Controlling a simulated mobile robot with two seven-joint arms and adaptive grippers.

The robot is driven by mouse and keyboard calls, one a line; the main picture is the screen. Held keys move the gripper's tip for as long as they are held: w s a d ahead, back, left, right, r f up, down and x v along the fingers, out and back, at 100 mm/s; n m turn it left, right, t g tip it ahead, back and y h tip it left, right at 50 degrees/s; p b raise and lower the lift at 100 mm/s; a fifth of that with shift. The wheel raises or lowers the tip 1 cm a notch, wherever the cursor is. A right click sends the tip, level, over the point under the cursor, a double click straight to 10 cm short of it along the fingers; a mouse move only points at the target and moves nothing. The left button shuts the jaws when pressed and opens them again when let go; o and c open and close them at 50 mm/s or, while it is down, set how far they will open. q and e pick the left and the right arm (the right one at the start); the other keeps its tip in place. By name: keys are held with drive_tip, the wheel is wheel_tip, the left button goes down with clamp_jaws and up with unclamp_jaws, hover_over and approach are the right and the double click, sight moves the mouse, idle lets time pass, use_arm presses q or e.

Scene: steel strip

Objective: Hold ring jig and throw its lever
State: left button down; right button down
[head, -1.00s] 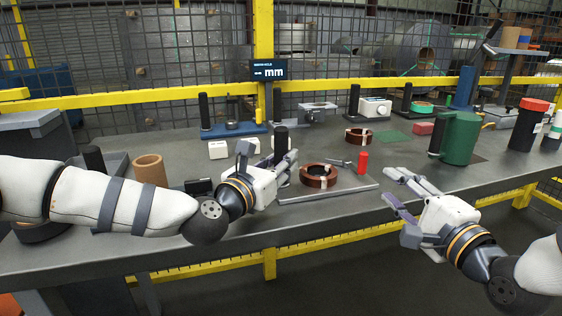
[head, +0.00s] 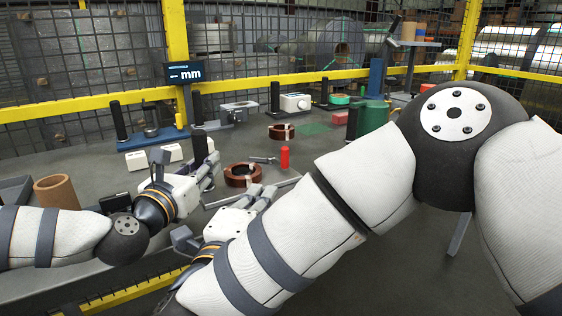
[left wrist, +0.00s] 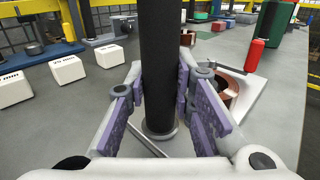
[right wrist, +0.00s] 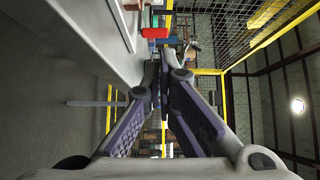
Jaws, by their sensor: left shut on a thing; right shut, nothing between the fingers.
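The ring jig is a flat grey plate (head: 215,202) carrying a copper-brown ring (head: 242,175), a black upright post (head: 200,145) and a lever with a red grip (head: 285,157). My left gripper (head: 208,170) is shut on the post; in the left wrist view the purple finger pads (left wrist: 160,100) press on both sides of the upright post (left wrist: 159,55). My right gripper (head: 272,190) is shut and empty at the jig's front right, apart from the red grip. In the right wrist view its fingers (right wrist: 160,80) meet, with the red grip (right wrist: 155,32) beyond them.
White blocks (head: 136,160) and a brown tube (head: 56,191) stand to the left. Another copper ring (head: 281,132), a white device (head: 295,102) and a green jug (head: 372,117) stand farther back. A yellow-railed mesh fence is behind the bench. My right arm hides the bench's right side.

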sight(287, 155)
use_arm(q)
drive_tip(key=shift+f, duration=0.2)
use_arm(e)
drive_tip(key=x, duration=1.4)
drive_tip(key=shift+d+f, duration=0.1)
drive_tip(key=shift+w+d+n+y, duration=0.15)
drive_tip(key=shift+d+n+y, duration=0.25)
drive_tip(key=shift+y, duration=0.2)
